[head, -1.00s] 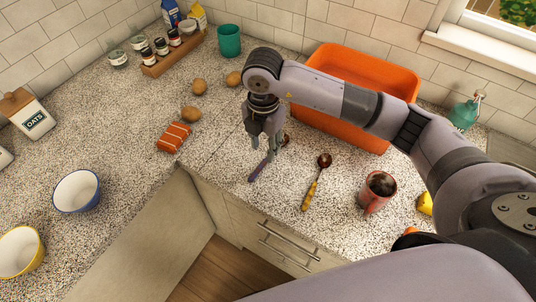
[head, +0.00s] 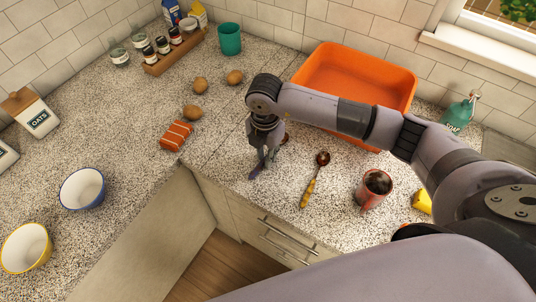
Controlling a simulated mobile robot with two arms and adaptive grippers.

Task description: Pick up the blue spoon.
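The blue spoon (head: 255,173) lies on the speckled counter in the head view. Its blue-purple handle end shows below my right gripper and its brown bowl just to the upper right. The middle of the handle is hidden by the fingers. My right gripper (head: 266,160) points down right over the handle, low at the counter. The fingers are close to the handle; I cannot tell whether they touch it or have closed on it. My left gripper is not in view.
A yellow-handled spoon (head: 311,185) and a red mug (head: 373,190) are to the right. An orange tub (head: 398,88) stands behind, partly under my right arm. A packaged orange item (head: 176,135) and several brown eggs (head: 192,112) are to the left. The counter's front edge is close.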

